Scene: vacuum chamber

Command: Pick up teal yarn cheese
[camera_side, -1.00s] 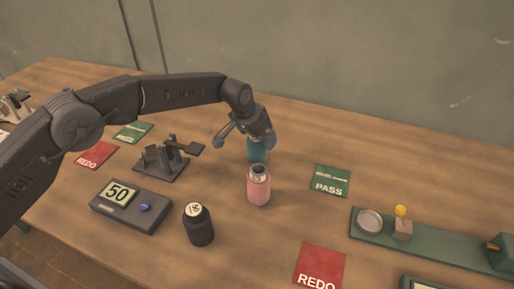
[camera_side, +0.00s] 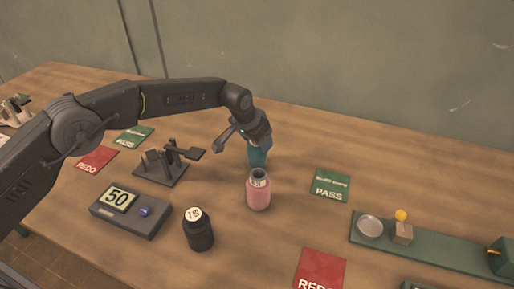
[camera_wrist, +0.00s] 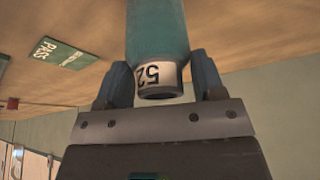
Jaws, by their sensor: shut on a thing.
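The teal yarn cheese (camera_side: 257,155) stands upright on the wooden table (camera_side: 290,235), behind the pink one. In the wrist view the teal cheese (camera_wrist: 157,32) has a pale end band marked 52 and sits between both fingers. My gripper (camera_side: 256,143) is shut on its upper part; in the wrist view its fingers (camera_wrist: 163,80) touch or nearly touch the sides. The side view partly hides the cheese's top behind the gripper, and I cannot tell whether its base is clear of the table.
A pink yarn cheese (camera_side: 258,190) stands close in front, a black one (camera_side: 198,230) nearer. A display box (camera_side: 130,210) reads 50. A dark stand (camera_side: 168,163) is left. A green PASS card (camera_side: 330,185), red REDO card (camera_side: 320,270) and green rail (camera_side: 440,247) lie right.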

